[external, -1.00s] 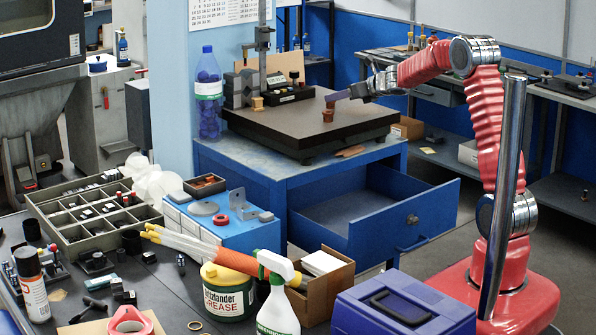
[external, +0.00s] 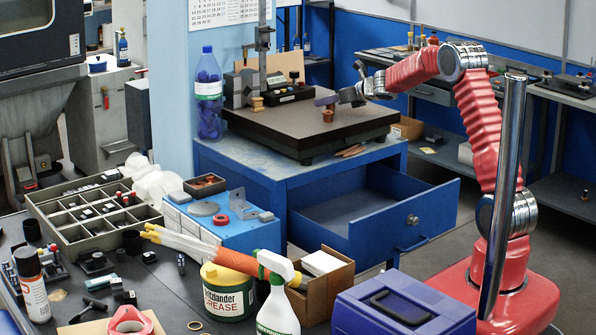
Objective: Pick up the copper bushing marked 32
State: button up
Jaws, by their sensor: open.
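A small copper bushing (external: 328,116) stands upright on the dark surface plate (external: 290,128) on the blue bench. No number on it can be read at this size. My gripper (external: 326,100) reaches in from the right, with its grey fingers just above and partly over the top of this bushing. The gripper is open, and I cannot tell whether a finger touches the bushing. A second copper-coloured piece (external: 257,103) stands at the left of the plate, beside the height gauge (external: 262,45); its marking cannot be read either.
A bottle with blue contents (external: 208,95) stands at the plate's left. A dark holder with small parts (external: 290,92) is behind the bushing. The blue drawer (external: 400,220) below hangs open. The front and right of the plate are mostly clear.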

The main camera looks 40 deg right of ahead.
jog(key=shift+c, duration=0.6)
jog(key=c, duration=1.1)
